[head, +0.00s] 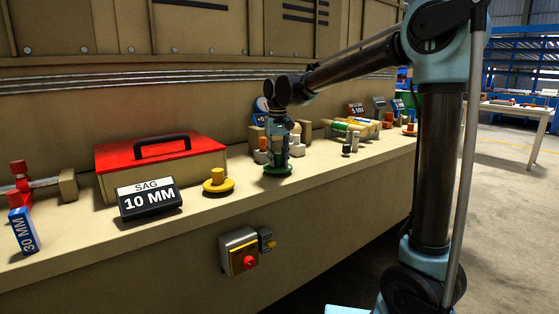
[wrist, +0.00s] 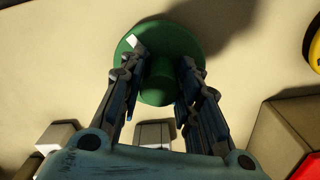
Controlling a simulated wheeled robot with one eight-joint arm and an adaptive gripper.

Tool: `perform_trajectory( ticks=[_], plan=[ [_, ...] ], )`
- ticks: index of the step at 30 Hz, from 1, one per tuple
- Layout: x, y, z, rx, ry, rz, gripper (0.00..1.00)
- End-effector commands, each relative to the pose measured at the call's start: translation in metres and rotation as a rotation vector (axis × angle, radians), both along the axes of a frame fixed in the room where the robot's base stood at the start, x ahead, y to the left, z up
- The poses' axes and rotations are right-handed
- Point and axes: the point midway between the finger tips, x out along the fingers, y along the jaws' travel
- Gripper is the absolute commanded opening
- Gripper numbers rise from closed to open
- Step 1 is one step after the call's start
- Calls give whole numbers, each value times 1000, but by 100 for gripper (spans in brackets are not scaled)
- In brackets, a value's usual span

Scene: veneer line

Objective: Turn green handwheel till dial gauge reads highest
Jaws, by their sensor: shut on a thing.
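The green handwheel (head: 278,171) lies flat on the bench ledge, below my arm's end. My gripper (head: 279,158) points straight down at it. In the wrist view the green handwheel (wrist: 182,38) shows as a round disc with a raised hub and a white mark at its upper left rim. My gripper (wrist: 161,66) has one finger on each side of the hub and is shut on it. A round blue and white face (head: 262,104), perhaps the dial gauge, stands behind my gripper. It is partly hidden and I cannot read it.
A yellow handwheel (head: 218,182) sits left of the green one, beside a "SAG 10 MM" sign (head: 149,198) and a red-lidded box (head: 160,158). A switch box with a red button (head: 248,262) is on the bench front. Rollers (head: 350,127) lie to the right.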

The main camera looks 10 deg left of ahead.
Motion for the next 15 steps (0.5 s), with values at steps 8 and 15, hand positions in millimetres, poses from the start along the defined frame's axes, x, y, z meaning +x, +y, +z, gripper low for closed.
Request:
perform_trajectory(
  ticks=[8,15],
  plan=[
    [2,0,1,1,-4,-5,7],
    [2,0,1,1,-3,-4,51]
  ],
)
